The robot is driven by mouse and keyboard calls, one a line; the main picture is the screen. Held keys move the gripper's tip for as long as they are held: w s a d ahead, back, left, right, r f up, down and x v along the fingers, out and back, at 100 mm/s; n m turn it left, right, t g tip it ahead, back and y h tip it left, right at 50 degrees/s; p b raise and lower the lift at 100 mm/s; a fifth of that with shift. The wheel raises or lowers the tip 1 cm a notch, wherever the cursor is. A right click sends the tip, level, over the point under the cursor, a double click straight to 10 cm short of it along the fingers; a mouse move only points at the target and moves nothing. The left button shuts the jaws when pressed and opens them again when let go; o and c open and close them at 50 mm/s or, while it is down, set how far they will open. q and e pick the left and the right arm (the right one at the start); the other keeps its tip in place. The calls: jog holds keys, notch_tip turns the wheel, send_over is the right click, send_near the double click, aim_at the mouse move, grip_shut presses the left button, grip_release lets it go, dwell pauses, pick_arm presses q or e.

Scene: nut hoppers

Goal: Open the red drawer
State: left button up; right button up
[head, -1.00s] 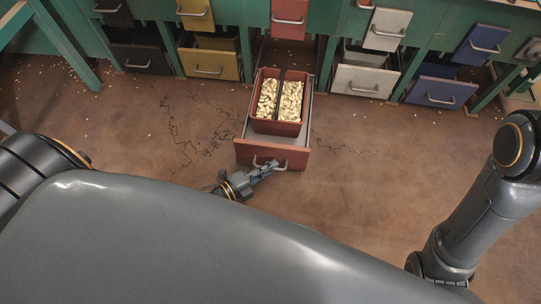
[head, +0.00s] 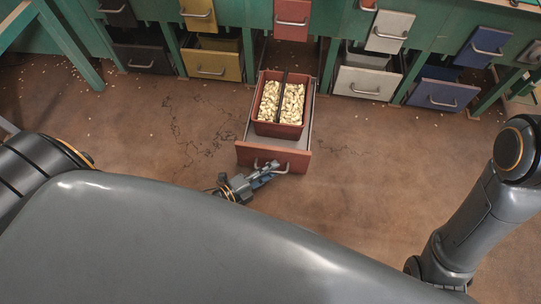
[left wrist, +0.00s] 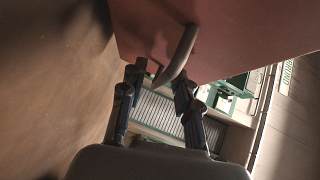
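The red drawer (head: 272,156) is pulled far out from the green hopper frame, over the floor. A red two-part bin of pale nuts (head: 277,129) sits in it. The drawer's front and its curved handle (left wrist: 180,54) fill the top of the left wrist view. My left gripper (head: 268,172) is at the front of the drawer, close by the handle. In the left wrist view its two fingers (left wrist: 158,88) stand apart, with the handle's end showing between them; contact cannot be told. My right arm shows at the right, but its gripper is out of view.
Yellow (head: 212,64), white (head: 366,83) and blue (head: 441,94) drawers stand in the green frame (head: 250,15) beside the red one. A second red front (head: 292,20) hangs above. The brown floor (head: 130,140) is mostly clear, with scattered nuts and cracks.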

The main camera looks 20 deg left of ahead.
pick_arm(q)
jog(key=v, duration=1.1)
jog(key=shift+s+a, duration=0.2)
jog(key=shift+s, duration=0.15)
jog(key=shift+r, duration=0.1)
